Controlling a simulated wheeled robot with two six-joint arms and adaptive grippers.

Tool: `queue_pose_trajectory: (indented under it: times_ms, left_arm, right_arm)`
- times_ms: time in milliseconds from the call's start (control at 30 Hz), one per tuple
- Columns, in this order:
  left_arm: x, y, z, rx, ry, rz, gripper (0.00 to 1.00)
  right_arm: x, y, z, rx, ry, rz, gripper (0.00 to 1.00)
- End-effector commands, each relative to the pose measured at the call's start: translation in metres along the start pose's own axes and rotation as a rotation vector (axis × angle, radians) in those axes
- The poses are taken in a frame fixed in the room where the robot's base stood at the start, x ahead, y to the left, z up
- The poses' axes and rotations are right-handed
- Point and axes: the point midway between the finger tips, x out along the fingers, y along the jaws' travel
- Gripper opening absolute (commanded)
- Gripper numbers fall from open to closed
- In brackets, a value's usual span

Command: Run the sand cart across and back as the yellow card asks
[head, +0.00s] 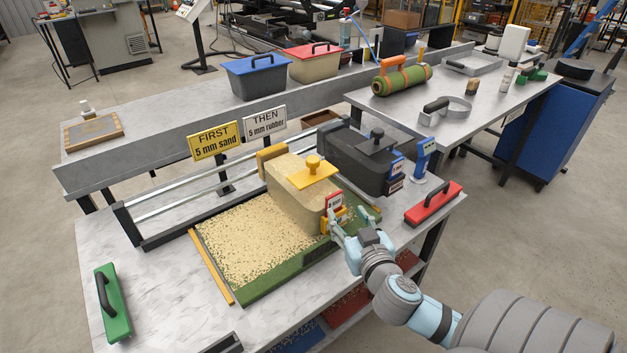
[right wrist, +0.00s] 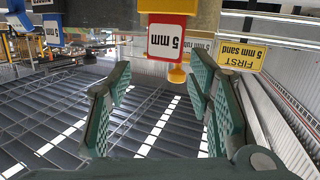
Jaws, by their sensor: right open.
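The tan sand cart (head: 292,198), with a yellow lid and knob, stands at the right end of the turf tray (head: 285,277). Pale sand-coloured speckle covers the turf left of it. The yellow card (head: 215,140) reads "FIRST 5 mm sand"; a white card (head: 265,123) beside it reads "THEN 5 mm rubber". My right gripper (head: 352,216) is open at the cart's front right, by its red-framed tag. In the right wrist view the "5 mm" tag (right wrist: 167,40) and a yellow knob (right wrist: 177,74) appear upside down, beyond the spread fingers. My left gripper is out of view.
A dark cart (head: 350,165) stands behind the sand cart, near the rails (head: 190,205). A rolled turf (head: 402,80) rests on the rear table.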

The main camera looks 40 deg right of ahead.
Motion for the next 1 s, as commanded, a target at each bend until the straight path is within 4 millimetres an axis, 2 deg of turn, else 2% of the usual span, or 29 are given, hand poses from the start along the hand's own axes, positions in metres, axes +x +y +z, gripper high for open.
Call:
queue_pose_trajectory:
  times_ms: [33,100,200,267,367,500,700,833,1000]
  left_arm:
    - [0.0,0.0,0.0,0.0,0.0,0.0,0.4]
    - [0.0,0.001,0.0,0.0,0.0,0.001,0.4]
    - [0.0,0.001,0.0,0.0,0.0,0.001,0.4]
    - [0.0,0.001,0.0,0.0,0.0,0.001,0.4]
    - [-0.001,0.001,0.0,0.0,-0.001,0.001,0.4]
    - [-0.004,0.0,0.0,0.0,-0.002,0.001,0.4]
    - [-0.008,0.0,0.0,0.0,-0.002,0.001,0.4]
    - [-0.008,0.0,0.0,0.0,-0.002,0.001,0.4]
    - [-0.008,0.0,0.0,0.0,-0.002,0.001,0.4]
  right_arm:
    - [0.007,-0.004,-0.021,0.014,0.079,-0.041,0.47]
    - [0.013,-0.01,-0.042,0.037,0.156,-0.096,0.47]
    - [0.022,-0.015,-0.054,0.053,0.194,-0.129,0.47]
    - [0.031,-0.016,-0.056,0.056,0.196,-0.128,0.47]
    - [0.055,-0.019,-0.061,0.059,0.195,-0.126,0.47]
    - [0.096,-0.024,-0.07,0.061,0.193,-0.125,0.47]
    - [0.138,-0.029,-0.077,0.058,0.19,-0.127,0.47]
    - [0.151,-0.031,-0.079,0.058,0.189,-0.127,0.47]
    - [0.155,-0.032,-0.078,0.056,0.188,-0.128,0.47]
